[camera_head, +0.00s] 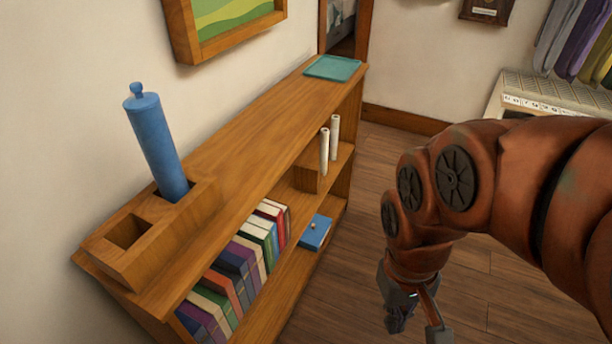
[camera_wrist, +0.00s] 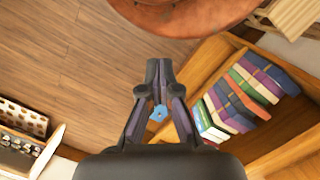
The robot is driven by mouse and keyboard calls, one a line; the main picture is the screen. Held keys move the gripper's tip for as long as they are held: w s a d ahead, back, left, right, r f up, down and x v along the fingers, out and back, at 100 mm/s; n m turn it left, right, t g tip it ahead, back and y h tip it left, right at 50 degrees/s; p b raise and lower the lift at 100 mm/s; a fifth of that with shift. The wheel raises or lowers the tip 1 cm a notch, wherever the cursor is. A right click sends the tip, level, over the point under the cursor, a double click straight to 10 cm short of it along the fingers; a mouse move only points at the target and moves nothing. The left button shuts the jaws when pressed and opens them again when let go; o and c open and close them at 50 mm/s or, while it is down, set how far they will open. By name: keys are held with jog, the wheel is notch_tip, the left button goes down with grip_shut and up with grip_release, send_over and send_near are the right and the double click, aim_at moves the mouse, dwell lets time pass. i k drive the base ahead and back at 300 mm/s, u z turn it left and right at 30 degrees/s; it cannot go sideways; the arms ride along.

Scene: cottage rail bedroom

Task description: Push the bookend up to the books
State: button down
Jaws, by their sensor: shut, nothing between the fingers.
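A row of books (camera_head: 235,268) in several colours stands on the shelf below the bookcase top. The books also show at the right of the wrist view (camera_wrist: 245,97). A low blue piece with a small pale knob (camera_head: 316,234) lies on the shelf to the right of the row, apart from it; I cannot tell for sure that it is the bookend. My gripper (camera_head: 415,322) hangs in front of the bookcase, right of the blue piece and not touching it. In the wrist view its fingertips (camera_wrist: 159,67) are together and empty. A small blue shape (camera_wrist: 158,113) shows between the finger links.
The bookcase top (camera_head: 255,126) carries a wooden holder (camera_head: 150,262) with a blue cylinder (camera_head: 157,143), and a teal tray (camera_head: 333,68). Two white cylinders (camera_head: 330,146) stand at the far end. Wooden floor (camera_head: 345,290) in front is clear. A white unit (camera_head: 540,100) stands at right.

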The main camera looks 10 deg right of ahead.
aim_at(307, 178)
jog(key=z, duration=2.15)
jog(key=i, duration=1.2)
jog(key=u, duration=3.6)
jog(key=i, duration=0.2)
jog(key=z, duration=0.1)
